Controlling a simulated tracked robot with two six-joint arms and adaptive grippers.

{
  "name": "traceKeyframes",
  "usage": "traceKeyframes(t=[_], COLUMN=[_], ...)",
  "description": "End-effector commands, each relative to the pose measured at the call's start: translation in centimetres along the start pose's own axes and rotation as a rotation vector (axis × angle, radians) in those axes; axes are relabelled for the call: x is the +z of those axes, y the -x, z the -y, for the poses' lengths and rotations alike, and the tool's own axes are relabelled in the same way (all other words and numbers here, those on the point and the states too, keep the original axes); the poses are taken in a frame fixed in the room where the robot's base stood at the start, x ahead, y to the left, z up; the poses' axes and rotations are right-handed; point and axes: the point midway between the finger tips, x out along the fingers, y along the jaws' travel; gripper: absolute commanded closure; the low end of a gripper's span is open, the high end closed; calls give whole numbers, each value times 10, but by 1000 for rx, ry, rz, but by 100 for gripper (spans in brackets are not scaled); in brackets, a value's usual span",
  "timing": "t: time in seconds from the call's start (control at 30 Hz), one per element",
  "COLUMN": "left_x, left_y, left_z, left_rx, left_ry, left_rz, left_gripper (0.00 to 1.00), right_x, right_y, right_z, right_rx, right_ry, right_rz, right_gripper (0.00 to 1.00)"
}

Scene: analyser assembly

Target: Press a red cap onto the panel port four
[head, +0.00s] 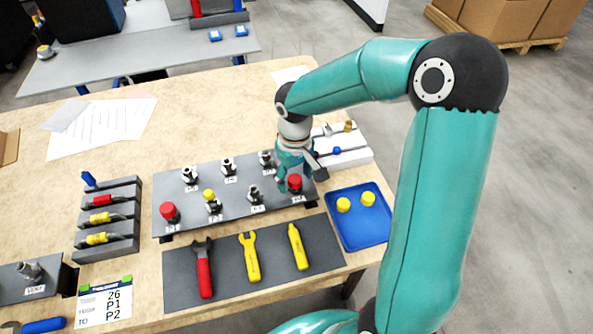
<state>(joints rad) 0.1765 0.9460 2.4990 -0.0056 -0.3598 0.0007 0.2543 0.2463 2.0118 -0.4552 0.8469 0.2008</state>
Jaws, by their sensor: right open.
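A dark grey panel (232,222) lies on the wooden table with two rows of metal ports. A red cap (295,183) sits at the right end of its front row; whether it is fully seated I cannot tell. Another red cap (169,212) sits at the left end of that row. My right gripper (298,175) is open, pointing down at the right-hand red cap, with its fingers close around or beside it. Contact is unclear. The port labels are too small to read surely. My left gripper is out of view.
A blue tray (358,238) with two yellow caps stands right of the panel. A dark mat (220,288) with a wrench and other tools lies in front. A tool rack (107,246) stands left. A white block (349,158) with small fittings stands behind my gripper.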

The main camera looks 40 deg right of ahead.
Motion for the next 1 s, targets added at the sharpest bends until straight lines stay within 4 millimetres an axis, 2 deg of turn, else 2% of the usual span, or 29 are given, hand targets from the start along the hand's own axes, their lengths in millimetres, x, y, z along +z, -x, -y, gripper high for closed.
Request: traceKeyframes(t=[0.17, 0.5, 0.7, 1.0], left_x=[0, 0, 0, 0], left_y=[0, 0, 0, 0], left_z=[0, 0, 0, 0], left_rx=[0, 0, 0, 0], left_ry=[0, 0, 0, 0], left_rz=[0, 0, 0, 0], left_gripper=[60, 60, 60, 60], right_x=[-1, 0, 0, 2], right_y=[13, 78, 108, 119], right_z=[0, 0, 0, 0], right_rx=[1, 0, 0, -1], right_ry=[0, 0, 0, 1], right_rz=[-5, -7, -4, 0], right_gripper=[35, 35, 35, 35])
